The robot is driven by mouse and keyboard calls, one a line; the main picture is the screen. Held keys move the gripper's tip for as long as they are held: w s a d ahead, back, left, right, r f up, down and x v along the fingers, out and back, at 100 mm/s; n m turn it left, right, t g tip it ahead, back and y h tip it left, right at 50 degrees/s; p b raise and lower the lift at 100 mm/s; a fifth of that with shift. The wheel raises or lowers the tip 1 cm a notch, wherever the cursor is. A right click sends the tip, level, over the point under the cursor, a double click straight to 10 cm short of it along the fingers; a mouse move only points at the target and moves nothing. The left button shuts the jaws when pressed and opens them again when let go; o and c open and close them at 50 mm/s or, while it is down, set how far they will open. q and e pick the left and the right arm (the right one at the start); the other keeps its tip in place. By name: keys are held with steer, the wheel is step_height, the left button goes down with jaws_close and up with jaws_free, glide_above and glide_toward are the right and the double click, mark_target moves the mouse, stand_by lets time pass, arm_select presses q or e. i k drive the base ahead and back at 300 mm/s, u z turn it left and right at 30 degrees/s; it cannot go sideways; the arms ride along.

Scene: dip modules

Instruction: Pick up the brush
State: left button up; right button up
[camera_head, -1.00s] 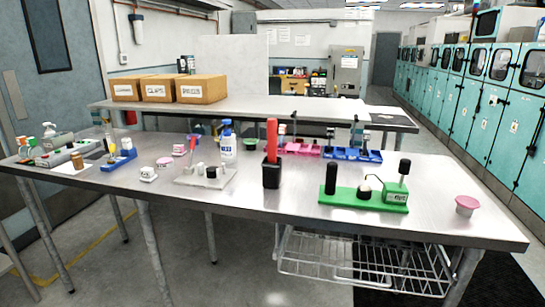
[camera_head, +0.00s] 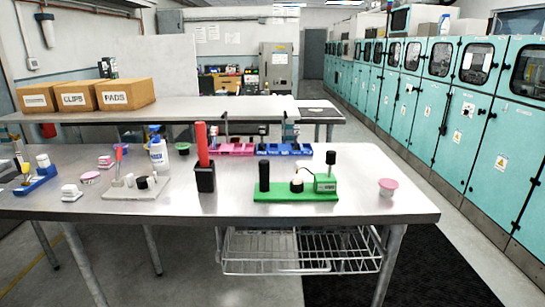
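No thing here is plainly recognisable as a brush. A tall red handle (camera_head: 202,143) stands upright in a black square holder (camera_head: 204,179) on the metal table (camera_head: 215,205); its lower end is hidden inside the holder. A smaller red-handled tool (camera_head: 118,157) stands at a light grey base (camera_head: 137,190) to the left, and its type is too small to tell. Neither of my grippers is in view.
A green base (camera_head: 270,195) with black-topped parts sits right of the holder, and a pink-topped cup (camera_head: 388,187) near the right end. A spray bottle (camera_head: 158,153), pink tray (camera_head: 233,149) and blue tray (camera_head: 285,150) stand behind. The front strip is clear.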

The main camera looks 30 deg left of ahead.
mark_target(200, 131)
steer(key=z, duration=2.4)
steer(key=k, duration=2.7)
steer(key=u, duration=1.25)
